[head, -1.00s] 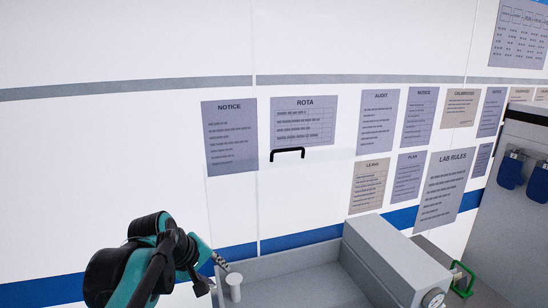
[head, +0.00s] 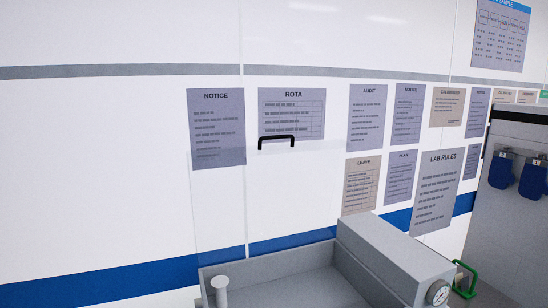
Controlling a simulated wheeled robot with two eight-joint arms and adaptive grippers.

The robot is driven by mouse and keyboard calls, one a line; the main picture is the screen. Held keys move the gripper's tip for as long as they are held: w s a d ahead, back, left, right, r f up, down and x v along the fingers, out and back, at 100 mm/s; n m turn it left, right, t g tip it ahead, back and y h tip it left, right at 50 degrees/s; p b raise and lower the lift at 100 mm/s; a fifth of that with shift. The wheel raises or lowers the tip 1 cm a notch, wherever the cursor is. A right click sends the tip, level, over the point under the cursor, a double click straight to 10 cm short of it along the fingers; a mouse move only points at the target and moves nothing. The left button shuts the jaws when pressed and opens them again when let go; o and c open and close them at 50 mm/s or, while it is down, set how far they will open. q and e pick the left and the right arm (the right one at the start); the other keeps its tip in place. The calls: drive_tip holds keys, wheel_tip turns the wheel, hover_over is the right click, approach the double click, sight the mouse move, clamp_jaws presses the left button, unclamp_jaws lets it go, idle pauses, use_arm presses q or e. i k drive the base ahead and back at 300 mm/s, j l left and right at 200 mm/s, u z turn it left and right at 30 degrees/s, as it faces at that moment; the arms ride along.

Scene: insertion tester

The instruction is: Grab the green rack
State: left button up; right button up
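A green looped bar (head: 466,279) shows at the lower right, beside the grey box with the gauge. Only part of it is visible, and I cannot tell whether it is the green rack or a handle. No other green rack shows. Neither of my grippers is in view.
A grey open-topped basin (head: 300,265) with a pale post (head: 220,290) stands at the bottom centre. A grey box (head: 400,258) with a round gauge (head: 438,293) adjoins it. A clear panel with a black handle (head: 276,140) rises behind. A grey cabinet (head: 510,235) with blue fittings (head: 502,172) stands right.

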sight(460, 285)
drive_tip(key=k+l+z, duration=0.1)
drive_tip(key=z, duration=1.3)
drive_tip(key=i+l, duration=0.3)
drive_tip(key=i, duration=0.15)
drive_tip(key=i+l, duration=0.3)
drive_tip(key=i, duration=0.2)
drive_tip(key=i+l, duration=0.3)
drive_tip(key=i, duration=0.15)
drive_tip(key=i+l, duration=0.3)
drive_tip(key=i, duration=0.15)
drive_tip(key=i+l, duration=0.3)
drive_tip(key=i, duration=0.2)
drive_tip(key=i+l+z, duration=0.1)
drive_tip(key=i+l, duration=0.2)
drive_tip(key=i, duration=0.15)
